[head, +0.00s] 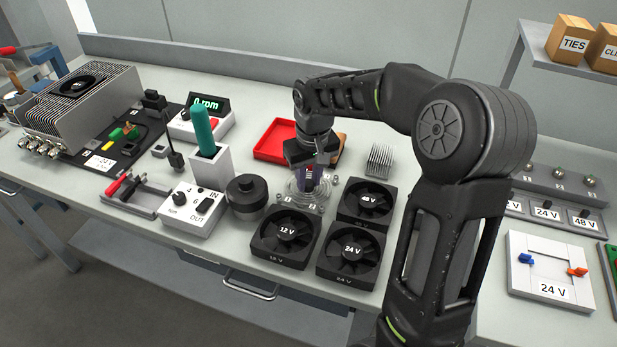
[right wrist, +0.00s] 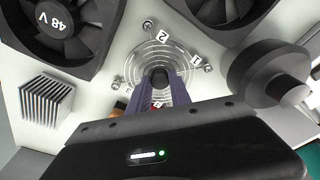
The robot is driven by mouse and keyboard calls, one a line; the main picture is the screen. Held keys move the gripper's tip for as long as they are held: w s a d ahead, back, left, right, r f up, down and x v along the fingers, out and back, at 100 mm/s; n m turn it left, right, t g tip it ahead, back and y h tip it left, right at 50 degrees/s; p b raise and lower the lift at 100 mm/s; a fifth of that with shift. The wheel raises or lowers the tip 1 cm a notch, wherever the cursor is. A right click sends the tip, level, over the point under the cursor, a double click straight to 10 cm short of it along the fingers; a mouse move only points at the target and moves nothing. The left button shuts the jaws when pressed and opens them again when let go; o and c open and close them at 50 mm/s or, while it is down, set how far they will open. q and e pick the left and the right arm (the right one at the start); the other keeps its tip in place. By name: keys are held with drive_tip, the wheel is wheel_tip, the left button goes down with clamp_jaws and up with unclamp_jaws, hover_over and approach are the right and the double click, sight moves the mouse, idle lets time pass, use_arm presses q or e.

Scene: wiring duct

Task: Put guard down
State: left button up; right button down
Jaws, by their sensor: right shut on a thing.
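The guard (head: 298,198) is a round wire grille of concentric rings. It is among the fans in the head view and near the top middle of the right wrist view (right wrist: 150,57). My right gripper (head: 310,183) is above its middle, pointing down. In the right wrist view its purple fingers (right wrist: 161,85) are shut on the dark centre of the guard. The guard looks level and close to the table; I cannot tell whether it touches. Numbered marks and small screws surround it. The fingers hide part of it. My left gripper is not in view.
A 12 V fan (head: 287,237), a 24 V fan (head: 352,250) and a 48 V fan (head: 369,202) stand close by. A black round knob-topped part (head: 246,196) is to the left. A red tray (head: 275,140) and a finned heatsink (head: 379,159) lie behind.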

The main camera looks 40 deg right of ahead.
sight(311, 193)
drive_tip(key=c, duration=1.6)
unclamp_jaws()
drive_tip(key=shift+f, duration=0.15)
drive_tip(key=shift+c, duration=0.2)
drive_tip(key=o, duration=0.5)
drive_tip(key=shift+c, duration=0.2)
wheel_tip(311, 193, up, 12)
drive_tip(key=s, duration=0.1)
drive_tip(key=shift+s+a+r, duration=0.15)
drive_tip(key=shift+s+r, duration=0.05)
